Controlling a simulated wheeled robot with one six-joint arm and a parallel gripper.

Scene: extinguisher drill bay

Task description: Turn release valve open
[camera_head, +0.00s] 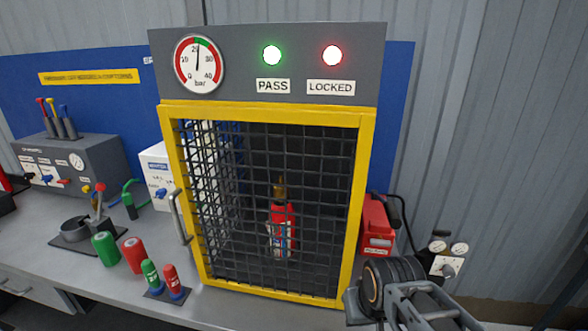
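A white plate (446,266) at the right of the bench carries a small grey knob (449,270), with two round gauges (448,247) above it. This knob may be the release valve, but no label on it is readable. My gripper (420,306) shows in part at the lower right, as grey linkage beside dark round parts of my arm. It is in front of and below the plate in the picture. Its fingertips are not clear, and I cannot tell if it touches anything.
A yellow-framed mesh cage (361,190) with a red extinguisher (281,230) inside stands mid-bench, its door looking closed. Above it, a gauge (199,64) reads about 20 bar; PASS and LOCKED lamps (332,55) are lit. A red case (376,228) stands right of it. Coloured cylinders (105,248) stand left.

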